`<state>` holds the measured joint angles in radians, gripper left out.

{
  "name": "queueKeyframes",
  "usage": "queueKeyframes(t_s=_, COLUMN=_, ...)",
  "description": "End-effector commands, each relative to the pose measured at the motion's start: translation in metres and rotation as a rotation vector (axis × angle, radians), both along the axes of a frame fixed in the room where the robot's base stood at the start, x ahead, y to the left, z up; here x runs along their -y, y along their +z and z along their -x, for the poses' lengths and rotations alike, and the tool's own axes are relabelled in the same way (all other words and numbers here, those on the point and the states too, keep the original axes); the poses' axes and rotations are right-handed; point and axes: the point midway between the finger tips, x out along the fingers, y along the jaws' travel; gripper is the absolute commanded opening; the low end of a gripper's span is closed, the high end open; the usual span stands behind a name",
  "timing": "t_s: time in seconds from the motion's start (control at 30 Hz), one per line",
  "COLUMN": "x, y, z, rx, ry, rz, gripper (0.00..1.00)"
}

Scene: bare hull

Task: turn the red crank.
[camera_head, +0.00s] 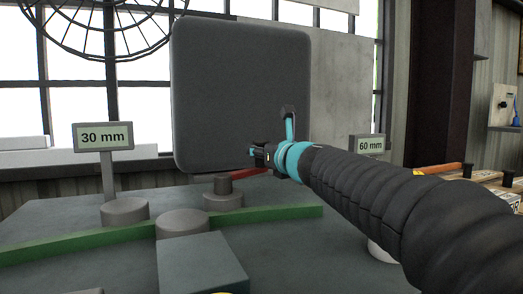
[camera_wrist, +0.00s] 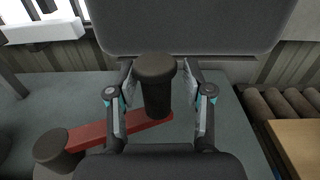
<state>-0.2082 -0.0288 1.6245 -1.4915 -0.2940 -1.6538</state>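The red crank's arm (camera_head: 249,173) runs to the right from a dark hub (camera_head: 222,184) on a round grey base. In the wrist view the red arm (camera_wrist: 90,134) slants from the hub (camera_wrist: 57,150) at lower left up to an upright dark handle knob (camera_wrist: 156,88). My gripper (camera_head: 258,154) is over the right end of the crank in the head view. In the wrist view my gripper (camera_wrist: 158,86) is open, with one finger on each side of the knob and narrow gaps showing. In the head view the knob is hidden behind my gripper.
A green bar (camera_head: 92,241) with a round grey hub (camera_head: 183,222) and a grey block (camera_head: 203,265) lie nearer. Signs read 30 mm (camera_head: 103,136) and 60 mm (camera_head: 370,145). A large dark panel (camera_head: 240,95) stands behind. Rollers (camera_wrist: 290,103) lie at right.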

Motion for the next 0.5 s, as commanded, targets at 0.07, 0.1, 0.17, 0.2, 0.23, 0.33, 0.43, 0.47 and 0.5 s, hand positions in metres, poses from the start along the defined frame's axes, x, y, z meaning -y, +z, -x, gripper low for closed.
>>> queueKeyframes(t_s=0.07, x=-0.001, y=0.0, z=0.0, rx=0.0, ry=0.002, rz=0.0, gripper=0.59)
queueKeyframes(t_s=0.1, x=-0.002, y=0.0, z=0.001, rx=0.0, ry=0.003, rz=0.0, gripper=0.59)
queueKeyframes(t_s=0.17, x=-0.002, y=0.0, z=0.001, rx=0.001, ry=0.004, rz=0.0, gripper=0.59)
queueKeyframes(t_s=0.2, x=-0.003, y=0.0, z=0.001, rx=0.001, ry=0.005, rz=0.0, gripper=0.59)
queueKeyframes(t_s=0.23, x=-0.003, y=0.0, z=0.001, rx=0.001, ry=0.005, rz=0.0, gripper=0.59)
queueKeyframes(t_s=0.33, x=-0.002, y=0.001, z=0.002, rx=0.001, ry=0.005, rz=0.0, gripper=0.59)
queueKeyframes(t_s=0.43, x=0.001, y=0.002, z=0.009, rx=0.003, ry=0.004, rz=-0.001, gripper=0.59)
queueKeyframes(t_s=0.47, x=0.003, y=0.002, z=0.012, rx=0.003, ry=0.004, rz=-0.001, gripper=0.59)
queueKeyframes(t_s=0.5, x=0.006, y=0.002, z=0.016, rx=0.002, ry=0.004, rz=-0.001, gripper=0.59)
